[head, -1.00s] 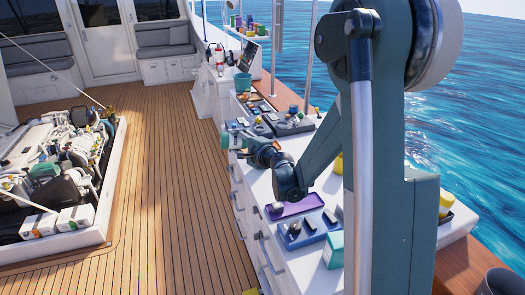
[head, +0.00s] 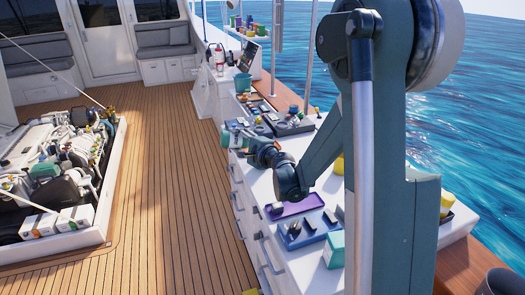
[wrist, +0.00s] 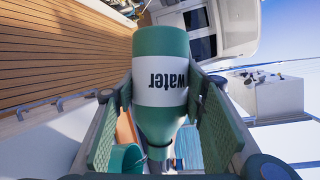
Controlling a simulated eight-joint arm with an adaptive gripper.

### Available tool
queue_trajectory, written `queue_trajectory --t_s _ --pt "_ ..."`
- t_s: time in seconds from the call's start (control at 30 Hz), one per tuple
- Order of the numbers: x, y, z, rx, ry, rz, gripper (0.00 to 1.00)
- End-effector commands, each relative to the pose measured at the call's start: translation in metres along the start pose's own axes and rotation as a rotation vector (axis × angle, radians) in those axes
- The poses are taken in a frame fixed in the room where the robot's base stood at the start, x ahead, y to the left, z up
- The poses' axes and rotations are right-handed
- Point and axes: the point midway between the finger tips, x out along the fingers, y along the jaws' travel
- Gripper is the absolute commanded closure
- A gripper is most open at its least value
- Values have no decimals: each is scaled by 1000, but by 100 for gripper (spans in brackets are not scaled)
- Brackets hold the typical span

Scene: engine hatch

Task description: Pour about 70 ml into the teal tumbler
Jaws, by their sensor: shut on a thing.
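A green bottle with a white "water" label (wrist: 160,85) is between the two finger pads of my gripper (wrist: 160,95) in the wrist view, and the gripper is shut on it. The bottle is tipped over, lying roughly on its side. Its narrow neck points toward the bottom of the wrist view. The teal tumbler (wrist: 126,158) shows partly at the lower left there, close to the neck. I cannot tell whether water is flowing. In the head view the bottle (head: 233,138) is small, at the counter's left edge; I cannot make out the tumbler there.
A purple tray (head: 295,205) and a blue tray (head: 305,232) with small items lie on the white counter nearer me. A teal box (head: 334,250) stands beside them. More trays (head: 290,125) sit farther along. The wooden deck (head: 180,190) to the left is clear.

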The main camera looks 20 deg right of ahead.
Motion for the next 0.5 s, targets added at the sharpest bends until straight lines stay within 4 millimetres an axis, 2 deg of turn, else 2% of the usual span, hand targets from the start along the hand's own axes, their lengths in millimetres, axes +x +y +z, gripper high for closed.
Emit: queue_trajectory --t_s 0.5 --pt "6 25 -1 -263 73 100 76"
